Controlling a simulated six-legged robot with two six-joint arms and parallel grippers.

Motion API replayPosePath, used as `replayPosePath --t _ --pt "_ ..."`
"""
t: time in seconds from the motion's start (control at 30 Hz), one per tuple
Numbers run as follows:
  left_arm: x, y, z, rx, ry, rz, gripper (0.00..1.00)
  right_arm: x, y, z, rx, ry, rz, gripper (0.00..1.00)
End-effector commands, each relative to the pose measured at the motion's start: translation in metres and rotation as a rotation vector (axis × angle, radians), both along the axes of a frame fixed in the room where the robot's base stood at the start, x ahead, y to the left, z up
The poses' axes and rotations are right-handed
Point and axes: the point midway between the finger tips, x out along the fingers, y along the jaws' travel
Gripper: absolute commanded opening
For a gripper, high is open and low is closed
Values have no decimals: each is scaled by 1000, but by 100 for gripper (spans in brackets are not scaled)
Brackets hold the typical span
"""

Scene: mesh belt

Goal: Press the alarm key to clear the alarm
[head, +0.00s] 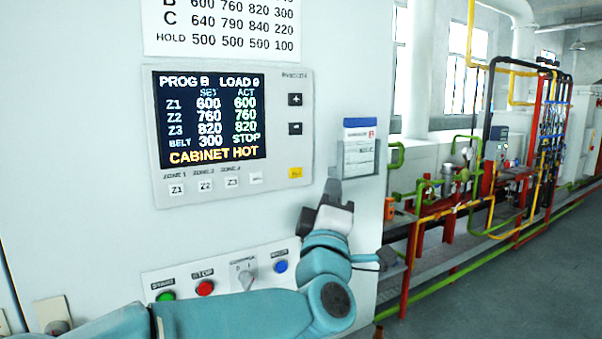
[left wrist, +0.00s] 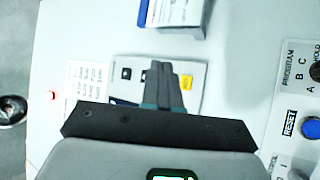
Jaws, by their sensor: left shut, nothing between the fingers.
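The control panel (head: 225,190) on the white cabinet has a lit display (head: 209,118) reading PROG B, LOAD 0, BELT 300 STOP and CABINET HOT in yellow. A yellow key (head: 295,173) sits at the panel's lower right; its label is too small to read, and I take it for the alarm key. It also shows in the left wrist view (left wrist: 186,82), just right of the fingertips. My left gripper (head: 333,188) is shut and empty, right of the yellow key in the head view. It also shows in the left wrist view (left wrist: 160,70). My right gripper is not in view.
Plus (head: 295,99) and minus (head: 295,129) keys sit above the yellow key. A card holder (head: 360,158) is mounted right of the panel. Green (head: 166,296), red (head: 205,288) and blue (head: 281,267) buttons and a selector (head: 245,279) lie below.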

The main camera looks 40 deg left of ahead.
Motion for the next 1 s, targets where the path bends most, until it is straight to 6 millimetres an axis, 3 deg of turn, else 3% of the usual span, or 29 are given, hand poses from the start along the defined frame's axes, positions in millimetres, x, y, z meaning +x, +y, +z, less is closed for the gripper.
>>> replayPosePath --t 0.27,0.6,1.0 --pt "6 12 1 1 0 3 0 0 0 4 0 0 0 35" --pt "26 56 1 1 2 3 0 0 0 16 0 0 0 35" --pt "37 78 0 0 0 -1 0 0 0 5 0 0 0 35"
